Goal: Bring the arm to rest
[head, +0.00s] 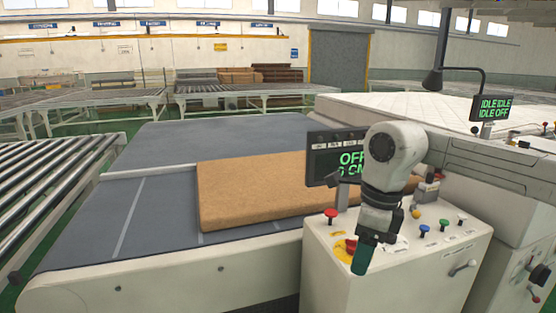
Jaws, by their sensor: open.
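My gripper (362,256) hangs pointing down at the end of my arm, over the front part of the white control box (335,285). Its dark body and teal tip show, seen nearly edge-on. It is open, and I see nothing held in it. It stands in front of the box's top, close to the red and yellow stop button (351,247). I cannot tell whether it touches the box. My white wrist covers part of the display (323,166), which reads OFF on its visible part.
A brown slab (255,190) lies on the grey belt conveyor (120,215) to the left. A white mattress (400,108) lies at the back right beside another display (492,108). Buttons and levers stand on the box's top. A roller conveyor (50,185) runs at far left.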

